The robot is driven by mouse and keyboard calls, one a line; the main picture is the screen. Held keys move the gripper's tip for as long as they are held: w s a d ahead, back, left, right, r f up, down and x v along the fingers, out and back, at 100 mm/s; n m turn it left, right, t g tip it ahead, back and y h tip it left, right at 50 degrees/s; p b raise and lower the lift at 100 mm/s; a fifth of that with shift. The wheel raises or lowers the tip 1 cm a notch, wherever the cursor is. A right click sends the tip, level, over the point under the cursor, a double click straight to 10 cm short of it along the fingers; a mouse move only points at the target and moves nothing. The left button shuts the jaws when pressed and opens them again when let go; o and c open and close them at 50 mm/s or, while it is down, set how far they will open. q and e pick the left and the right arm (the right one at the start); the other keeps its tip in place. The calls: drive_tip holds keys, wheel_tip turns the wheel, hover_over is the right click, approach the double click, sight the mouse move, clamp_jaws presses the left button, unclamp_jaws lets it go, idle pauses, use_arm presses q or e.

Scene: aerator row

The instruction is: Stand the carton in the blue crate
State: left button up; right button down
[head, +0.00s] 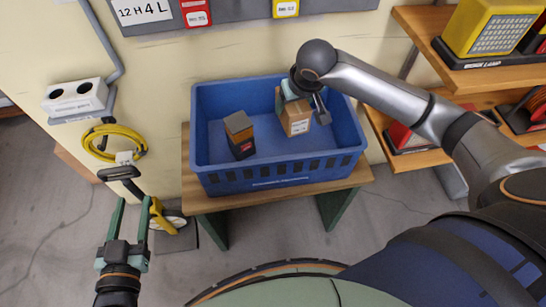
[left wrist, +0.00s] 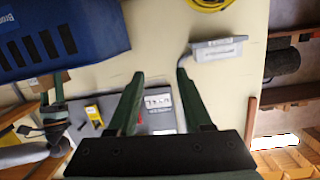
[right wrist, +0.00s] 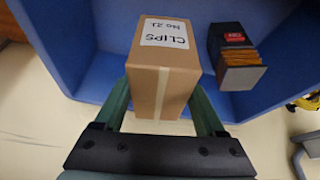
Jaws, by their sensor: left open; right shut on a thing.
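The brown carton (head: 295,116), with a white label reading CLIPS, is inside the right part of the blue crate (head: 280,180). My right gripper (head: 303,106) is shut on the carton, one finger on each side; the carton (right wrist: 163,80) also fills the middle of the right wrist view. It looks roughly upright. I cannot tell whether its underside touches the crate floor. My left gripper (head: 133,203) is open and empty, outside the crate at the lower left; its spread fingers also show in the left wrist view (left wrist: 160,78).
A dark box with orange contents and a grey top (head: 240,134) stands in the crate's left part. The crate rests on a wooden bench (head: 200,203). Wooden shelves (head: 480,78) with a yellow lamp (head: 492,28) stand at the right. A yellow hose coil (head: 112,143) hangs at the left.

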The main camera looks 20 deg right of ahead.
drive_tip(key=w+d+f+b, duration=0.1)
drive_tip(key=f+b, duration=0.1)
drive_tip(key=f, duration=0.1)
drive_tip(key=d+f+m+b, duration=0.1)
drive_tip(key=d+f+b, duration=0.1)
drive_tip(key=f+b, duration=0.1)
drive_tip(key=w+d+f+m+b, duration=0.1)
drive_tip(key=d+f+b, duration=0.1)
drive_tip(key=f, duration=0.3)
drive_tip(key=shift+w+d+f+h, duration=0.1)
drive_tip(key=shift+w+f+h, duration=0.05)
drive_tip(key=shift+w+h, duration=0.2)
drive_tip(key=shift+f, duration=0.15)
use_arm(q)
drive_tip(key=s+d+r+m+t+h, duration=0.1)
drive_tip(key=s+r+m+t+h, duration=0.2)
drive_tip(key=r, duration=0.6)
drive_tip(key=s+d+r+m+t+h, duration=0.1)
drive_tip(key=s+r+m+t+h, duration=0.2)
drive_tip(key=r+m+h, duration=0.2)
wheel_tip(320, 180, up, 5)
drive_tip(key=h, duration=0.3)
drive_tip(key=shift+s+d+m+t, duration=0.15)
drive_tip(key=shift+s+m+t, duration=0.2)
drive_tip(key=shift+m+t, duration=0.05)
drive_tip(key=shift+r, duration=0.1)
